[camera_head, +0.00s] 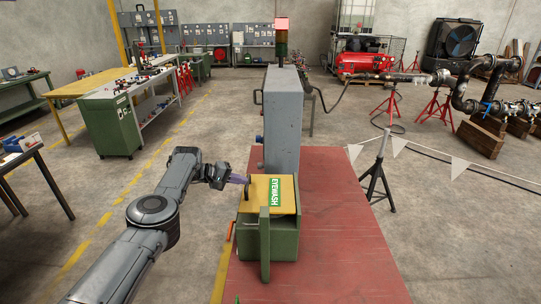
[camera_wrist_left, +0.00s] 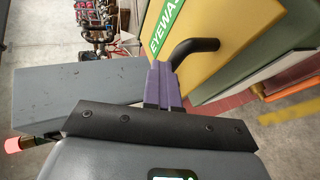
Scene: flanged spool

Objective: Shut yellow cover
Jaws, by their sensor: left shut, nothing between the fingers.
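The yellow cover (camera_head: 258,187) with a green EYEWASH label (camera_head: 275,192) is on top of the green box (camera_head: 284,240). I cannot tell whether a gap remains under it. The cover (camera_wrist_left: 235,30) also shows in the left wrist view, with its black handle (camera_wrist_left: 194,50). My left gripper (camera_head: 240,179) is at the cover's left side, by the handle. In the left wrist view its purple fingers (camera_wrist_left: 161,72) are together, with nothing between them, and their tips are close beside the handle; contact is unclear. My right gripper is out of view.
A grey cabinet (camera_head: 284,115) stands directly behind the box on the red platform (camera_head: 340,240). An upright green panel (camera_head: 265,245) is at the box's front. A black stand (camera_head: 377,175) is to the right. The platform's right side is clear.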

